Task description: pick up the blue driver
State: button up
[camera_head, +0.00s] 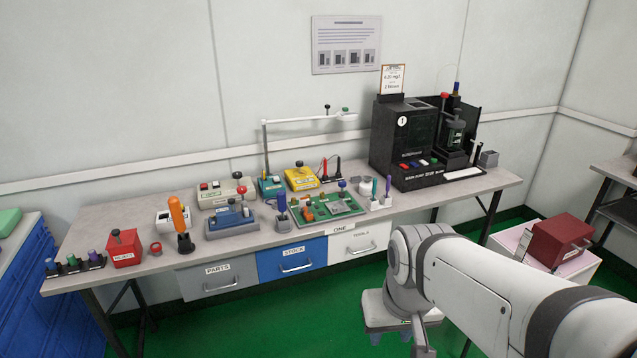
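Several upright handles on the workbench could be the blue driver. A violet-blue handle (388,186) and a teal one (374,187) stand in small white holders to the right of the board. An orange-handled driver (177,214) stands in a dark holder further left. My white arm reaches in from the lower right, in front of the bench. I cannot make out my gripper's fingers. No driver is seen held.
The grey workbench (150,275) is crowded with testers, the green board (322,212) and a tall black machine (402,140). A lamp arm (300,120) overhangs the back. Drawers (291,260) sit under the front edge. A red box (560,240) stands on a cart at right.

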aim_at(281, 195)
jog(key=i, duration=0.95)
jog(key=u, duration=0.05)
